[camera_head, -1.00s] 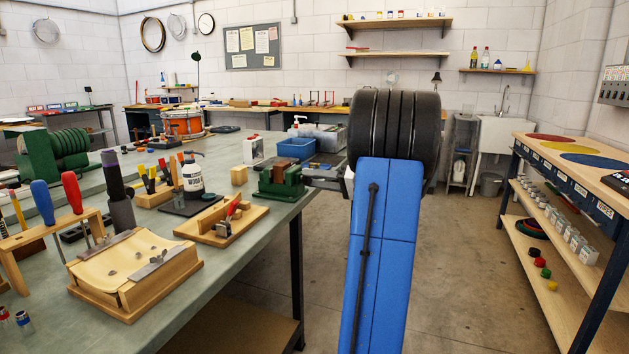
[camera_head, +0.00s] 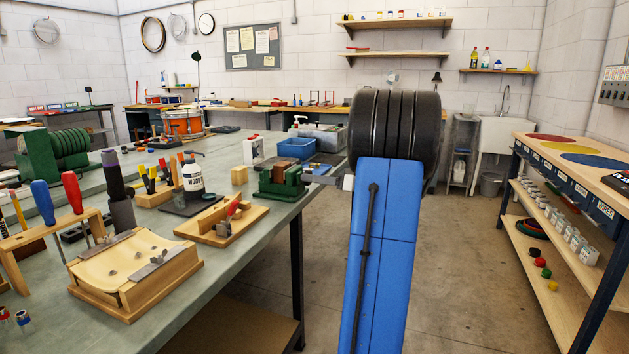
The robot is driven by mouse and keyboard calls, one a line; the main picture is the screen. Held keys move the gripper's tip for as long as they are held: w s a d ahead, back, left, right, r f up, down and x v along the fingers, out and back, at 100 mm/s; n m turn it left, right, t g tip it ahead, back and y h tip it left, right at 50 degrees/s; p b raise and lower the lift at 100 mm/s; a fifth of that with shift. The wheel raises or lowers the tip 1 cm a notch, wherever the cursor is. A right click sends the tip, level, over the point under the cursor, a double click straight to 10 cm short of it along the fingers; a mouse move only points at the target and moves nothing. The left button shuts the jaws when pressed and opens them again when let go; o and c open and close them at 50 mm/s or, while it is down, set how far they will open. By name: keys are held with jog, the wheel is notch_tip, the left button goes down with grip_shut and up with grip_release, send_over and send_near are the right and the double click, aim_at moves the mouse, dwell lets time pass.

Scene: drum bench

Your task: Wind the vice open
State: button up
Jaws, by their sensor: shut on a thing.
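The green vice (camera_head: 281,187) is fixed at the right-hand edge of the bench, with a reddish-brown block (camera_head: 285,175) showing between its jaws. My gripper (camera_head: 313,178) reaches in from the right at the vice's right end and is shut on the vice handle. The handle itself is mostly hidden by the grey fingers and is too small to make out. My blue arm with its black joint hides the space just right of the gripper.
The green-grey bench top (camera_head: 245,262) carries a wooden jig (camera_head: 222,222), a glue bottle (camera_head: 192,178), a curved wooden form (camera_head: 135,270) and screwdrivers. A blue bin (camera_head: 297,148) stands behind the vice. Open floor (camera_head: 470,270) lies right of my arm, before a shelved bench.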

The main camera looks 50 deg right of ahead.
dwell(0.3)
jog(key=o, duration=1)
jog(key=shift+w, duration=0.1)
jog(key=shift+o, duration=0.2)
jog(key=v, duration=1.7)
jog(key=shift+s, duration=0.25)
jog(key=shift+d+f, duration=0.1)
